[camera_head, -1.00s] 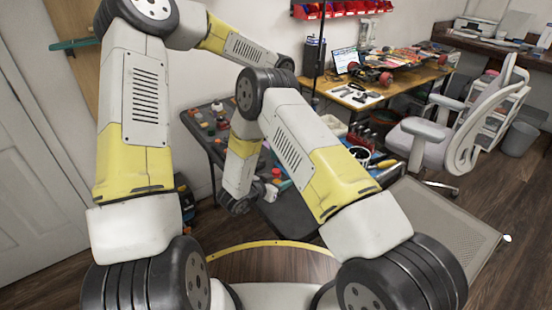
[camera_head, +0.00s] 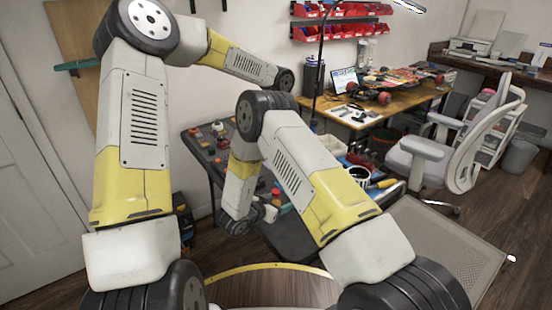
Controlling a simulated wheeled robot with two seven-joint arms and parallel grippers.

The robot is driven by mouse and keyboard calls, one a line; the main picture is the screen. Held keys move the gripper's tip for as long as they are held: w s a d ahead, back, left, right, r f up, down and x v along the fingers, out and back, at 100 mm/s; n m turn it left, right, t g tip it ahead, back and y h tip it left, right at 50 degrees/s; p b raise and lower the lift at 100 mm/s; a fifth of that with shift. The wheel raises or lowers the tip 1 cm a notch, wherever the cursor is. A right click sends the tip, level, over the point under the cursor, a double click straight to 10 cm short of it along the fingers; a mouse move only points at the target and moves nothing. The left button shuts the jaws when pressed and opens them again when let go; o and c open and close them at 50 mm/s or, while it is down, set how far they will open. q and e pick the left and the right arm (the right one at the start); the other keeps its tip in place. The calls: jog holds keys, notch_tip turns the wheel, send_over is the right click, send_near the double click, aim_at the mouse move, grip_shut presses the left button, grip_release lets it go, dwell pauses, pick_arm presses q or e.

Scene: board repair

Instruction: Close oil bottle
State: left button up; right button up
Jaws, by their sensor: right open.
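My right arm folds down in front of the dark work table (camera_head: 199,158). My left arm is raised and reaches to the right along the wall. Its gripper cannot be made out beyond the wrist. A small bottle-like item (camera_head: 218,128) stands towards the back left of the table. I cannot tell whether it is the oil bottle or whether it has a cap on. My right arm hides much of the table's middle.
A wooden desk (camera_head: 400,97) with a laptop (camera_head: 345,78) and a skateboard-like board (camera_head: 400,82) stands behind. Red bins (camera_head: 335,30) hang on the wall. An office chair (camera_head: 440,155) stands at the right.

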jog(key=v, duration=0.7)
jog(key=shift+s+a+r, duration=0.1)
jog(key=shift+s+a, duration=0.15)
jog(key=shift+s, duration=0.05)
